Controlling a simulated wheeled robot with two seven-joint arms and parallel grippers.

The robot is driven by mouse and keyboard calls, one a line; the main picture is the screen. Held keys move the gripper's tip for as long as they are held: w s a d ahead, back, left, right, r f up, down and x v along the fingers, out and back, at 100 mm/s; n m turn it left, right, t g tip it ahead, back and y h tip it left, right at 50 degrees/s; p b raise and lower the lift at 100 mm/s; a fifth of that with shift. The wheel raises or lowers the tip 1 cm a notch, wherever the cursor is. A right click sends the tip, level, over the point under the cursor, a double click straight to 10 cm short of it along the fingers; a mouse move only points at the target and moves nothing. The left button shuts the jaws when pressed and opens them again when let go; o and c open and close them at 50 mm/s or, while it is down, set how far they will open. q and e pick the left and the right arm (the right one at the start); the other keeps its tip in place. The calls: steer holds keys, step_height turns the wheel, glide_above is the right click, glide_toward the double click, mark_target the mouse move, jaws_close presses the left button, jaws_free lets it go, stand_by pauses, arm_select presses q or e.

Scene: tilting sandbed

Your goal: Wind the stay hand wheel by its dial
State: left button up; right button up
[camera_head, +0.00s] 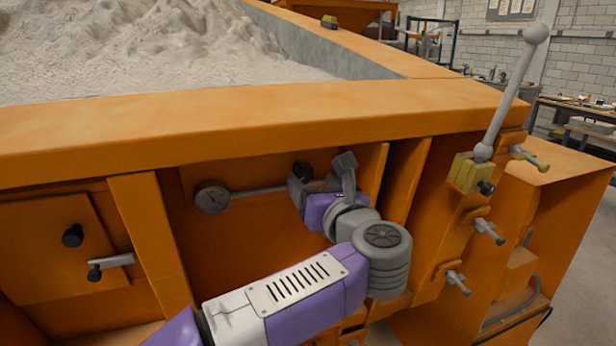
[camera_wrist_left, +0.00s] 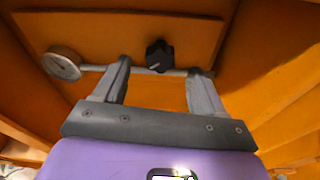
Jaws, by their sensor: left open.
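A round grey dial (camera_head: 212,197) sits at the left end of a thin grey rod (camera_head: 260,189) on the orange panel under the sandbed rim. The dial also shows in the left wrist view (camera_wrist_left: 62,64), at upper left. A black lobed hand wheel (camera_wrist_left: 159,56) is on the panel by the rod; in the head view the hand wheel (camera_head: 302,170) is partly hidden behind my gripper. My left gripper (camera_head: 321,182) is open, its fingers pointing at the panel. In the wrist view the hand wheel lies between the two fingertips, beyond them; contact cannot be told.
The orange rim (camera_head: 250,113) overhangs the recess. A black knob (camera_head: 72,236) and a latch handle (camera_head: 112,261) are on the left panel. Upright ribs (camera_head: 405,185) stand right of my gripper. A ball-topped lever (camera_head: 508,95) and several pegs are farther right.

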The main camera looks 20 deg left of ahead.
mark_target(305, 174)
arm_select(q)
steer(key=shift+x, duration=2.3)
steer(key=shift+c, duration=0.5)
steer(key=c, duration=1)
